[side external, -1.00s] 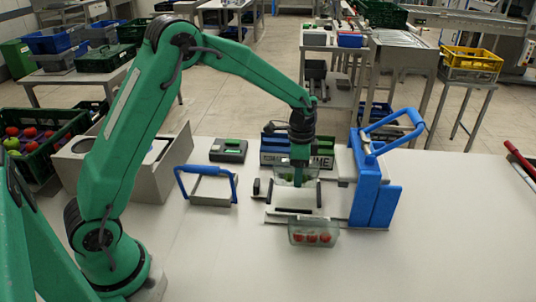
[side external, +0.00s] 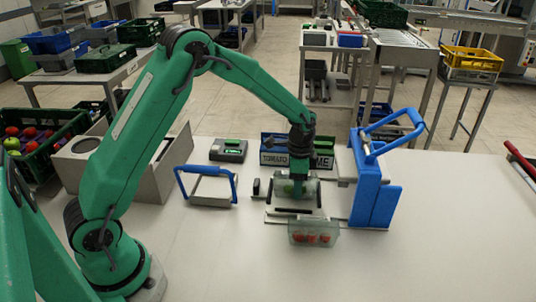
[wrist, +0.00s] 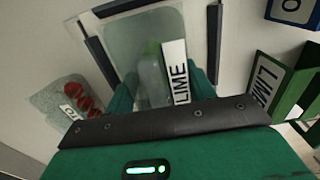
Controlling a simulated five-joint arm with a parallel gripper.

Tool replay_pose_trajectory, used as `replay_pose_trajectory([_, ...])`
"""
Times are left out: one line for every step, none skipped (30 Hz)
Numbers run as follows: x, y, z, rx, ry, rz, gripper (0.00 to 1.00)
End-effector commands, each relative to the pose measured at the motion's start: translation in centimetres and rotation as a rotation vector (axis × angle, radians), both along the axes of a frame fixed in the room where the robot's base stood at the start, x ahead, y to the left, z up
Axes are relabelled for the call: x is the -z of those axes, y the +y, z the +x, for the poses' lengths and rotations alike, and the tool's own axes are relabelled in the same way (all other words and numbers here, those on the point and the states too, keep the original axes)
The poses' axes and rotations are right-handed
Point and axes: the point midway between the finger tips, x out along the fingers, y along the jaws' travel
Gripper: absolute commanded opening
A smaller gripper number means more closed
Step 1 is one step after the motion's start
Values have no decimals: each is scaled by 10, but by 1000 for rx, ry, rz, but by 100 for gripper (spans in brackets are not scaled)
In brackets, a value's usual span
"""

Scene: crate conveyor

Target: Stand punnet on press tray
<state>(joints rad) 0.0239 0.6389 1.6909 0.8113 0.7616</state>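A clear punnet (side external: 294,187) with something green inside hangs from my gripper (side external: 299,186) in the side view. In the wrist view the punnet (wrist: 145,40) shows a white LIME label and lies between my two green fingers (wrist: 160,95), which appear shut on it. It is over the pale press tray (side external: 285,214), between dark side rails (wrist: 100,62). I cannot tell whether its base touches the tray. The press (side external: 373,185), with a raised blue lever, stands just to the right. My gripper hides part of the punnet.
A second clear punnet with red tomatoes (side external: 312,233) stands in front of the tray. Blue and green bins labelled TOMATO (side external: 275,158) and LIME (side external: 323,162) stand behind. A blue-handled frame (side external: 207,186) is to the left. The table's front right is clear.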

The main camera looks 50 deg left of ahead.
Motion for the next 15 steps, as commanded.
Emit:
replay_pose_trajectory([0, 0, 0, 0, 0, 0, 64])
replay_pose_trajectory([0, 0, 0, 0, 0, 0, 69])
replay_pose_trajectory([0, 0, 0, 0, 0, 0, 76])
replay_pose_trajectory([0, 0, 0, 0, 0, 0, 76])
replay_pose_trajectory([0, 0, 0, 0, 0, 0, 76])
replay_pose_trajectory([0, 0, 0, 0, 0, 0, 76])
replay_pose_trajectory([0, 0, 0, 0, 0, 0, 76])
replay_pose_trajectory([0, 0, 0, 0, 0, 0, 76])
replay_pose_trajectory([0, 0, 0, 0, 0, 0, 76])
replay_pose_trajectory([0, 0, 0, 0, 0, 0, 76])
replay_pose_trajectory([0, 0, 0, 0, 0, 0, 76])
replay_pose_trajectory([-1, 0, 0, 0, 0, 0, 76])
replay_pose_trajectory([-1, 0, 0, 0, 0, 0, 76])
replay_pose_trajectory([-2, 0, 0, 0, 0, 0, 76])
replay_pose_trajectory([-3, 0, 0, 0, 0, 0, 76])
